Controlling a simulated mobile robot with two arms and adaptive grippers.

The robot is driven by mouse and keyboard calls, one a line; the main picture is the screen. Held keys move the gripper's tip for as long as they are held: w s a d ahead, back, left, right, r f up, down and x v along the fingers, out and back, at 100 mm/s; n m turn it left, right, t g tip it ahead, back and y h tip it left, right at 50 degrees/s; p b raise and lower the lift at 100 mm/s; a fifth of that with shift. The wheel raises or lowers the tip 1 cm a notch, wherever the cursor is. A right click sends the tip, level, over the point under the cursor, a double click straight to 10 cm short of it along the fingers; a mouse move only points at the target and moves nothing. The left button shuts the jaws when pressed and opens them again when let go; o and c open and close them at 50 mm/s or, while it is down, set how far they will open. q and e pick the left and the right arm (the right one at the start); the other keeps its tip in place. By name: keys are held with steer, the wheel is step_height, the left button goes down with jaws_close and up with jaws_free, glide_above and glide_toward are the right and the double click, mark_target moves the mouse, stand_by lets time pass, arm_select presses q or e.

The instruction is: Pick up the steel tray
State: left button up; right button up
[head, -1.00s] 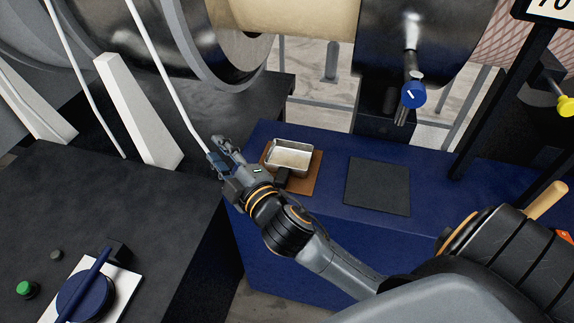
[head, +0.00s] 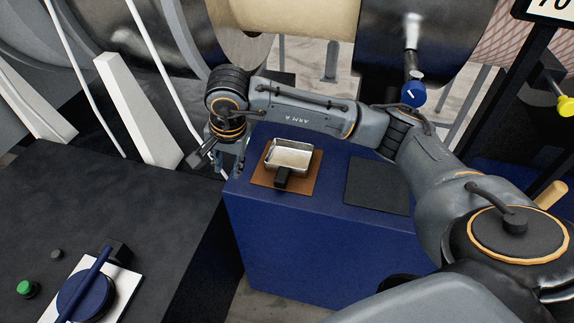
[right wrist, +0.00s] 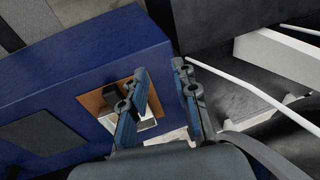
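The steel tray (head: 290,155) is a small shallow rectangular pan with a pale inside and a black handle (head: 283,177) at its near side. It sits on a brown mat (head: 262,175) on the blue cabinet. My right gripper (head: 215,165) points down beside the cabinet's left edge, left of the tray and apart from it. In the right wrist view its two fingers (right wrist: 160,68) are spread with nothing between them. There the tray (right wrist: 147,123) shows partly behind one finger, with the handle (right wrist: 110,94) beside it. My left gripper is not in view.
A dark square mat (head: 377,186) lies bare on the blue cabinet (head: 320,235), right of the tray. A blue knob (head: 413,94) hangs behind. A white post (head: 140,115) and pale rods stand left of my gripper, above the black console (head: 120,215).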

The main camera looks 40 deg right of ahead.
steer(key=w+d+r+h, duration=0.2)
steer(key=d+r+h, duration=0.15)
steer(key=d, duration=0.45)
steer(key=p, duration=0.2)
glide_above(266, 158)
steer(key=s+a, duration=0.1)
steer(key=s, duration=0.1)
steer(key=shift+h, duration=0.35)
steer(key=f, duration=0.7)
steer(key=shift+w+a+f, duration=0.15)
steer(key=shift+w+f, duration=0.05)
steer(key=shift+f, duration=0.2)
steer(key=p+x, duration=0.1)
steer(key=x, duration=0.4)
steer(key=shift+w+a+p, duration=0.2)
steer(key=shift+p, duration=0.15)
steer(key=shift+f, duration=0.2)
jaws_close()
